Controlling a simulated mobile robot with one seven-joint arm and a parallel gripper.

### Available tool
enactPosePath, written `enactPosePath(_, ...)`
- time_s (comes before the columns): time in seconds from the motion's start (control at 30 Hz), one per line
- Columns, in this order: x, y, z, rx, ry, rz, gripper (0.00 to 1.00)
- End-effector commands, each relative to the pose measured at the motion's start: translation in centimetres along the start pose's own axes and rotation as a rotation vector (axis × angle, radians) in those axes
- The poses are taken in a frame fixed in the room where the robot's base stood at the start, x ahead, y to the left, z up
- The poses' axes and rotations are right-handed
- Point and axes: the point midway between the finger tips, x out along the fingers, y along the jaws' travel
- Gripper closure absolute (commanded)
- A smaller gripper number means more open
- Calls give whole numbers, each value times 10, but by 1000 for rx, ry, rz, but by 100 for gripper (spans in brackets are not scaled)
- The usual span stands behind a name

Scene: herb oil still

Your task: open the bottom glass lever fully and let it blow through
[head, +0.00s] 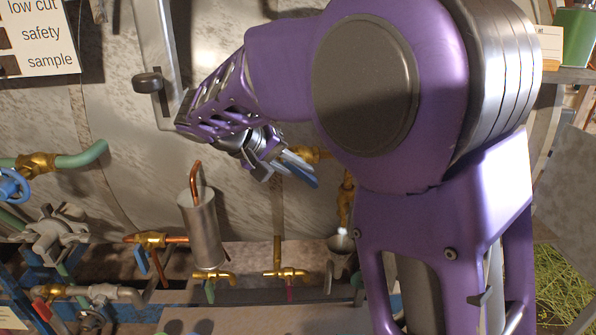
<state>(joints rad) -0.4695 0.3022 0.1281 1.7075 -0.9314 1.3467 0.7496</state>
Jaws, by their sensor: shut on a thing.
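My gripper (266,163) reaches down to the left of my large purple arm link, in front of the grey vessel wall. It is shut on a blue lever (301,172), which slants down to the right from the fingers. A brass valve (312,154) sits just behind the lever, partly hidden by my arm. A brass fitting (346,195) runs down below it. A small metal cup (340,243) stands under this fitting, with a small white spot above its mouth. The glass itself is hidden behind my arm.
A steel cylinder with a copper pipe (202,228) stands below left of my gripper. Brass taps (286,273) line the low ledge. A blue handwheel (12,186) and green pipe (85,154) are at the left. A sign (38,38) hangs upper left.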

Motion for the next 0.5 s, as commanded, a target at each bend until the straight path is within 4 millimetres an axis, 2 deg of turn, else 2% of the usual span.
enactPosePath(0.5,1,-6,0,-188,2,448,100)
